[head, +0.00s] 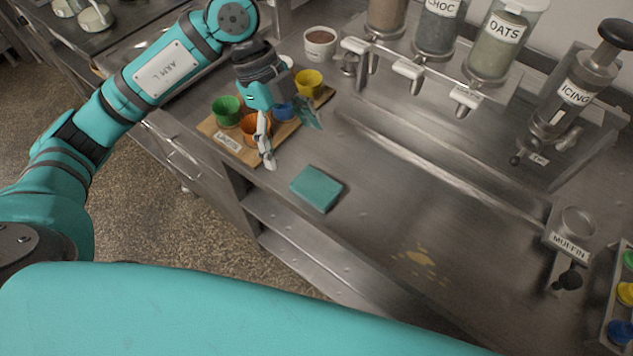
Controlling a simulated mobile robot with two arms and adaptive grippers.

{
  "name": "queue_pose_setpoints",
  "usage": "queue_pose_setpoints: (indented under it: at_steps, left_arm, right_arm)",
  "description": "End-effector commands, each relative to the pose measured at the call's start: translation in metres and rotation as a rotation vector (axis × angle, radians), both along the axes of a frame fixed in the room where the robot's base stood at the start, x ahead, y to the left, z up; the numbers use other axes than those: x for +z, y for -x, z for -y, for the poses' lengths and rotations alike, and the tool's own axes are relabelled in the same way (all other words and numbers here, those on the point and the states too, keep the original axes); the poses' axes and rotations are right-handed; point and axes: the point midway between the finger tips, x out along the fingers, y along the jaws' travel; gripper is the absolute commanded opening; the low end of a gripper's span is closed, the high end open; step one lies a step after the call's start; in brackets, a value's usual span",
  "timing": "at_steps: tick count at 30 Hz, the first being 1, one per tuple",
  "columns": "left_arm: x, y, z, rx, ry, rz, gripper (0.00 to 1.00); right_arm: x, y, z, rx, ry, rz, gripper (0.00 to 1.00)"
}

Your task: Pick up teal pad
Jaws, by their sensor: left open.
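The teal pad (317,188) is a flat rectangular block. It lies on the steel counter near its front edge, in the middle of the head view. My left gripper (288,145) hangs over the wooden cup board, up and to the left of the pad. It is open, with its fingers apart and nothing seen between them. It is apart from the pad. The gripper partly hides the orange cup (254,128) and the blue cup (286,112). My right gripper is not in view.
The wooden board (238,153) also holds a green cup (227,110) and a yellow cup (309,82). Dispensers, one labelled OATS (497,45), stand at the back. Yellowish crumbs (420,257) lie right of the pad. The counter around the pad is clear.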

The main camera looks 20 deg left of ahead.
Motion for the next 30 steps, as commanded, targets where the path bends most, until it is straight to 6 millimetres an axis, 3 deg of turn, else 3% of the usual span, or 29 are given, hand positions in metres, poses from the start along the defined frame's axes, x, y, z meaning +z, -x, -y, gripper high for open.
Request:
queue_pose_setpoints:
  at_steps: [2,5,12,15,24,30]
  left_arm:
    - [-0.016,0.004,0.008,-0.003,0.002,-0.005,0.89]
    - [-0.034,0.006,0.015,-0.004,0.002,-0.005,0.89]
    - [-0.057,0.008,0.024,-0.002,0.004,-0.001,0.89]
    - [-0.062,0.009,0.026,-0.003,0.003,-0.002,0.89]
    - [-0.099,0.014,0.043,-0.003,0.004,0.0,0.89]
    - [-0.105,0.014,0.045,-0.002,0.004,0.001,0.89]
  right_arm:
    - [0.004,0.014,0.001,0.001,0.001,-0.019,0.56]
    - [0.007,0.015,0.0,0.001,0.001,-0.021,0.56]
    - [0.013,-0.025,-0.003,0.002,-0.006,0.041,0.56]
    - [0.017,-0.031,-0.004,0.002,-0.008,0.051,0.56]
    - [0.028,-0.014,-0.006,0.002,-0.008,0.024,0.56]
    - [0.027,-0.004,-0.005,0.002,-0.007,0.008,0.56]
